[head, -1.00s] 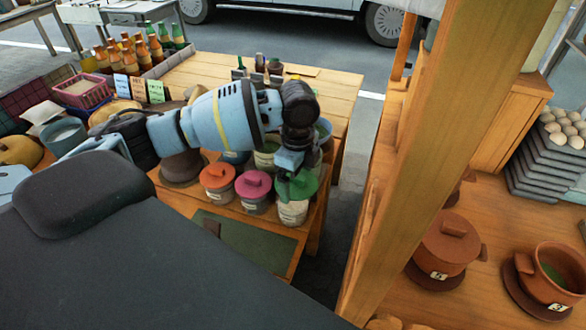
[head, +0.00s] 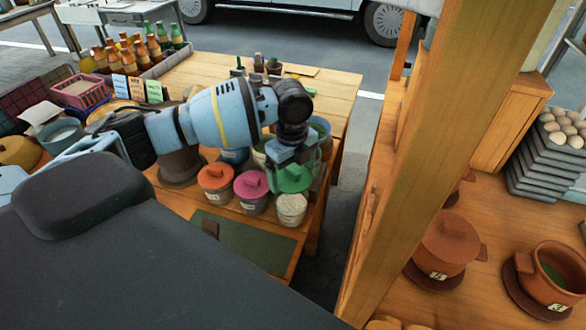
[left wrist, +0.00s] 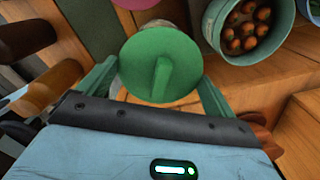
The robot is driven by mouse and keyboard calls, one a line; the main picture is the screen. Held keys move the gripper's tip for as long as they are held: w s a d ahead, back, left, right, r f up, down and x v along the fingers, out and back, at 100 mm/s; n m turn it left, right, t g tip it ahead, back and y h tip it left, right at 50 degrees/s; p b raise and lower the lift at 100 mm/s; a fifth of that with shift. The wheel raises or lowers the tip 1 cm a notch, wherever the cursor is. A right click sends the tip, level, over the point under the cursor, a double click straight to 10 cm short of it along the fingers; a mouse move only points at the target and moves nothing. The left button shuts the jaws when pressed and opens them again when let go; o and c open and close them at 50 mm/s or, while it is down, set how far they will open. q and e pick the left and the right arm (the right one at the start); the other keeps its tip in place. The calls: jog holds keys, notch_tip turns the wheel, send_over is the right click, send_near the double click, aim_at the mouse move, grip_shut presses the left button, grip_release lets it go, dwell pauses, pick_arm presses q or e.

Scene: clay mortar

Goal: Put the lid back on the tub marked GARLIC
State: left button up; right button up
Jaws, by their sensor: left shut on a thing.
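My left gripper (head: 294,160) is shut on a green lid (head: 294,180) with a raised bar handle. The lid also shows between the fingers in the left wrist view (left wrist: 158,62). An open tub (head: 291,209) with pale contents stands at the table's front right, just in front of the lid in the head view. The lid appears apart from this tub. In the left wrist view, the lid hides most of a tub with a pale top (left wrist: 158,23). The tub labels are too small to read, so I cannot tell which says GARLIC. My right gripper is not in view.
An orange-lidded tub (head: 216,182) and a pink-lidded tub (head: 251,190) stand to the left. An open tub of brown round things (left wrist: 247,28) is close by in the left wrist view. A green mat (head: 240,243) lies in front. A wooden post (head: 420,150) rises at right.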

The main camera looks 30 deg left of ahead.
pick_arm(q)
jog(key=shift+s+f+b, duration=0.1)
jog(key=shift+f+b, duration=0.8)
jog(key=shift+f, duration=1.95)
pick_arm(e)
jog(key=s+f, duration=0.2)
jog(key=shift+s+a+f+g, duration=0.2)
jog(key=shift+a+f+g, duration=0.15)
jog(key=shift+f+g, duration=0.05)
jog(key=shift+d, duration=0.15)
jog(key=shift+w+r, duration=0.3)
pick_arm(q)
jog(key=shift+p, duration=0.3)
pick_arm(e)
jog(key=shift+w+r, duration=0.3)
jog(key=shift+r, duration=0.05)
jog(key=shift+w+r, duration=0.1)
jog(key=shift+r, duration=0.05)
pick_arm(q)
jog(key=shift+f, duration=0.15)
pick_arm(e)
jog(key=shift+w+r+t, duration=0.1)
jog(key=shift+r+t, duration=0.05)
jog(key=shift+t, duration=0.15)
